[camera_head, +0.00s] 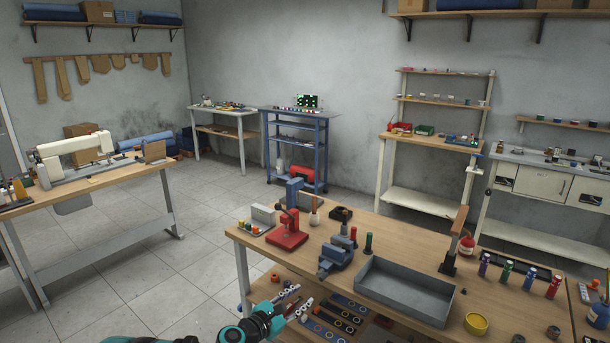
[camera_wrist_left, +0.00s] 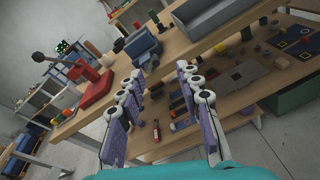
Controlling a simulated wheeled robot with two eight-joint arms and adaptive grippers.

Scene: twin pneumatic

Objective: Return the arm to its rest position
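My left gripper (camera_head: 298,298) comes in at the bottom of the head view on a teal wrist. It is in front of the workbench's (camera_head: 390,232) near edge, over the lower shelf. In the left wrist view the gripper (camera_wrist_left: 160,88) shows two purple-padded fingers with white joints, spread well apart. Nothing is held between them; the bench edge and shelf show through the gap. My right gripper is in neither view.
Small parts lie on the lower shelf (camera_head: 262,289). Open floor (camera_head: 130,270) lies left, before a sewing machine table (camera_head: 100,178).

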